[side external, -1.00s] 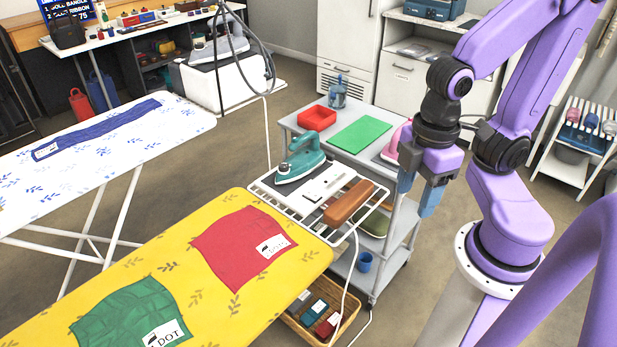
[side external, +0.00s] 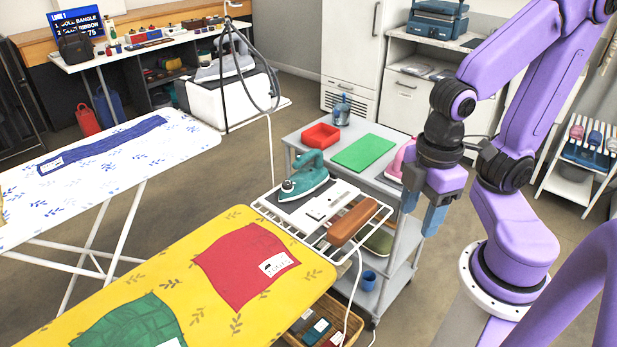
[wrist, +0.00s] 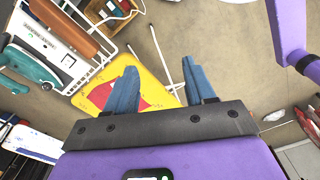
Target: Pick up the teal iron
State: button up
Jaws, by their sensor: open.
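The teal iron (side external: 306,181) rests on a dark pad on the white wire rack (side external: 378,222) at the end of the yellow ironing board (side external: 190,265). In the wrist view the iron (wrist: 32,68) is at the left edge, partly cut off. My gripper (side external: 421,209) is open and empty, pointing down, to the right of the iron and apart from it. In the wrist view its two blue fingers (wrist: 161,80) stand wide apart with nothing between them.
A white device (side external: 325,205) and a brown wooden block (side external: 353,222) lie on the rack between iron and gripper. A grey trolley (side external: 300,133) behind holds a red tray (side external: 321,138), a green mat (side external: 364,153) and a pink item (side external: 402,158). A basket (side external: 325,325) sits below.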

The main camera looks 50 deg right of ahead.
jog(key=w+a+r+n, duration=0.1)
jog(key=w+a+r, duration=0.1)
jog(key=w, duration=0.9)
jog(key=n+t, duration=0.2)
jog(key=n, duration=0.2)
send_over(312, 151)
jog(key=s, duration=0.4)
jog(key=f, duration=0.5)
jog(key=w+f, duration=0.1)
jog(key=f, duration=0.3)
jog(key=w+f, duration=0.1)
jog(key=f, duration=0.2)
jog(key=shift+w+d+f, duration=0.15)
jog(key=shift+w+f, duration=0.1)
jog(key=shift+f, duration=0.15)
jog(key=shift+w+a+f, duration=0.1)
jog(key=shift+w+f, duration=0.2)
jog(key=shift+f, duration=0.55)
jog(key=shift+w+a+f, duration=0.1)
jog(key=shift+w+f, duration=0.15)
jog(key=shift+f, duration=0.65)
jog(key=shift+w+a+f, duration=0.1)
jog(key=shift+w+f, duration=0.2)
jog(key=shift+f, duration=0.55)
